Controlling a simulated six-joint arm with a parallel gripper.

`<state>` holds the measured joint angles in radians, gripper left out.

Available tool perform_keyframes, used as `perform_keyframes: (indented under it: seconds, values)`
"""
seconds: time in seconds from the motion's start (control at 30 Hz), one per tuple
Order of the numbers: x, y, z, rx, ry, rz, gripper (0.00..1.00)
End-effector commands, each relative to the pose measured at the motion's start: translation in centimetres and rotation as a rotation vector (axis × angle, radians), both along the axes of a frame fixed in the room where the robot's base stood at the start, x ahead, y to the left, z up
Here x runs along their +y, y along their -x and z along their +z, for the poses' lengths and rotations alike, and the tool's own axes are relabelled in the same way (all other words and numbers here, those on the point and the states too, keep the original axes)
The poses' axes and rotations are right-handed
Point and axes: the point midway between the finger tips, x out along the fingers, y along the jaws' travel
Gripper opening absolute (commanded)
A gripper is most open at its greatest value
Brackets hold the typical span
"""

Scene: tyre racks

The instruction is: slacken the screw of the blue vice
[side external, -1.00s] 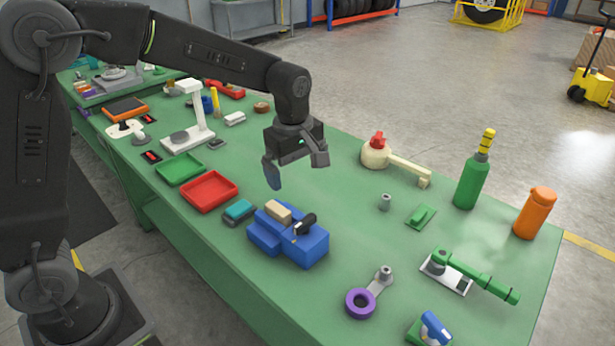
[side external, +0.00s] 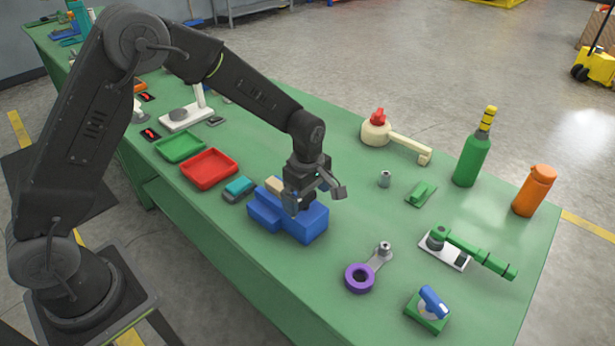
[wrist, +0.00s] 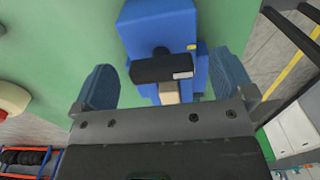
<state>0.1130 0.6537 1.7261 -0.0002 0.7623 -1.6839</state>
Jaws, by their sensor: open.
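The blue vice (side external: 265,222) stands on the green bench, with a tan block (side external: 274,185) at its jaws. My gripper (side external: 312,198) is low over the right part of the vice and hides the screw handle in the side view. In the wrist view the black handle (wrist: 160,68) lies crosswise between my two open blue-grey fingers, with a gap on each side. The vice body (wrist: 160,22) is beyond it, and the tan block (wrist: 169,93) shows just below the handle. I cannot tell whether the fingers are level with the handle in height.
A teal-topped block (side external: 239,186) and a red tray (side external: 208,168) stand left of the vice. A purple ring (side external: 360,278) on a grey piece lies at the front right.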

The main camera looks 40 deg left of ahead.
Motion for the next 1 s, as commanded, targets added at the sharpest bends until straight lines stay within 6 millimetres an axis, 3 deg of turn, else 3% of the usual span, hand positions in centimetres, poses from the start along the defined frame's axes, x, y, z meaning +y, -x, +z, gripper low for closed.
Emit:
perform_keyframes:
  seconds: [0.2, 0.57, 1.0]
  values:
    - [0.0, 0.0, -2.0, 0.0, 0.0, 0.0, 1.0]
    - [0.0, 0.0, -2.3, -0.001, 0.0, 0.0, 0.99]
    - [0.0, 0.0, -2.3, -0.001, 0.0, 0.0, 0.57]
